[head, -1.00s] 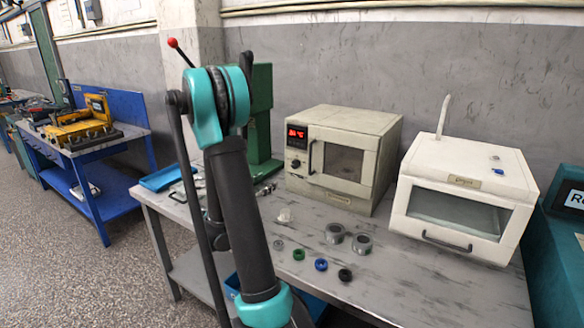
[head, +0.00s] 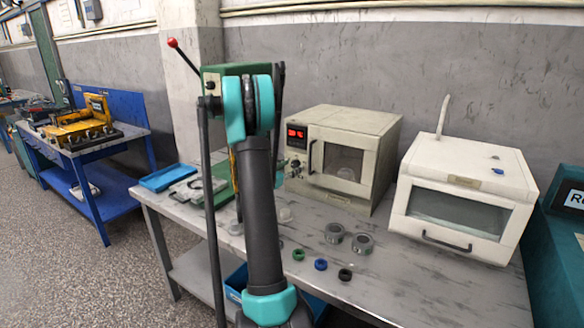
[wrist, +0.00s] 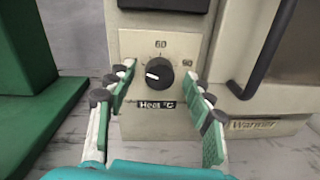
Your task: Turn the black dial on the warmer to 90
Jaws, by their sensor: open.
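The dial's white pointer faces left, away from the 90 mark. My gripper (wrist: 160,80) is open, with one green-padded finger on each side of the dial. The fingers look apart from it. In the head view my arm hides the gripper.
The warmer's door handle (wrist: 262,50) stands out just right of my right finger. A green stand (wrist: 35,90) is at the left. A second white cabinet (head: 465,200), a green ring (head: 298,254) and a blue ring (head: 320,264) are on the bench.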

